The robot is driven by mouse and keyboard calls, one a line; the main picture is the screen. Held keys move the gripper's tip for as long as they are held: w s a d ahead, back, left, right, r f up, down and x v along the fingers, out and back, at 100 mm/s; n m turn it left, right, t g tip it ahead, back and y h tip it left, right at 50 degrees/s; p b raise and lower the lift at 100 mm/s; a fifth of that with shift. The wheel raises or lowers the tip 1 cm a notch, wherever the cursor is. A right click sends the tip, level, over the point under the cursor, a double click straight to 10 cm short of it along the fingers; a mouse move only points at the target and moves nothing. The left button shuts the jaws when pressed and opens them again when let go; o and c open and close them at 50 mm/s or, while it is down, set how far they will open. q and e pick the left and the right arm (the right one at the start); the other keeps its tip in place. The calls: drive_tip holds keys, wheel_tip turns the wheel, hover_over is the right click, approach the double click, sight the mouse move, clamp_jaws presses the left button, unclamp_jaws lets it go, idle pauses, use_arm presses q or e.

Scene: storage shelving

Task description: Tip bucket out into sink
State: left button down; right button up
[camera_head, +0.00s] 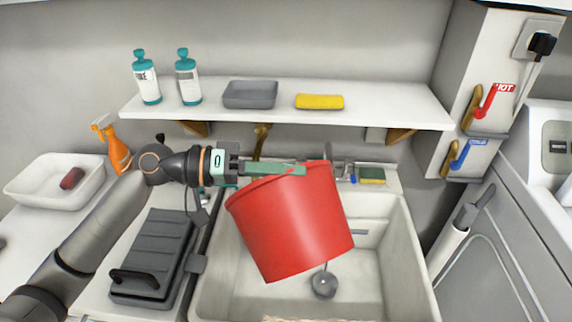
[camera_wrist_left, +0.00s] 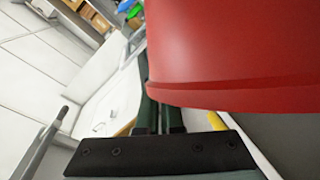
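The red bucket (camera_head: 292,228) hangs tilted above the white sink (camera_head: 405,265), its rim side up and to the left and its narrower base down and to the right. Its inside is hidden from the head camera. My left gripper (camera_head: 275,170) reaches in from the left and is shut on the bucket's rim. In the left wrist view the bucket (camera_wrist_left: 235,55) fills the upper right, with its rim band beside the dark green fingers (camera_wrist_left: 155,112). My right gripper is in neither view.
A wall shelf (camera_head: 385,102) above holds two bottles, a grey tray (camera_head: 250,94) and a yellow sponge (camera_head: 319,101). A grey case (camera_head: 152,255) lies left of the sink. A round grey drain piece (camera_head: 325,284) shows in the basin. Taps (camera_head: 487,104) are on the right pillar.

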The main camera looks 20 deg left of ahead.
sight(296, 193)
use_arm(q)
drive_tip(key=s+d+m+y, duration=0.1)
drive_tip(key=m, duration=0.1)
drive_tip(key=s+d+r+m+y, duration=0.1)
drive_tip(key=m, duration=0.1)
drive_tip(key=shift+s+d+r, duration=0.1)
drive_tip(key=shift+s+r, duration=0.05)
drive_tip(key=shift+s+d+r+m+t+y+p, duration=0.2)
drive_tip(key=shift+s+m+t+y+p, duration=0.1)
drive_tip(key=shift+m+p, duration=0.2)
drive_tip(key=shift+s+d+m+t+y+p, duration=0.1)
drive_tip(key=shift+d+m+t+y+p, duration=0.1)
drive_tip(key=shift+m+t+y+p, duration=0.5)
drive_tip(key=shift+s+d+f+m+y, duration=0.1)
drive_tip(key=shift+f+m+y, duration=0.05)
drive_tip(key=shift+m, duration=0.4)
drive_tip(key=shift+d+f+m+y, duration=0.1)
drive_tip(key=shift+m+y, duration=0.05)
drive_tip(key=shift+m, duration=0.4)
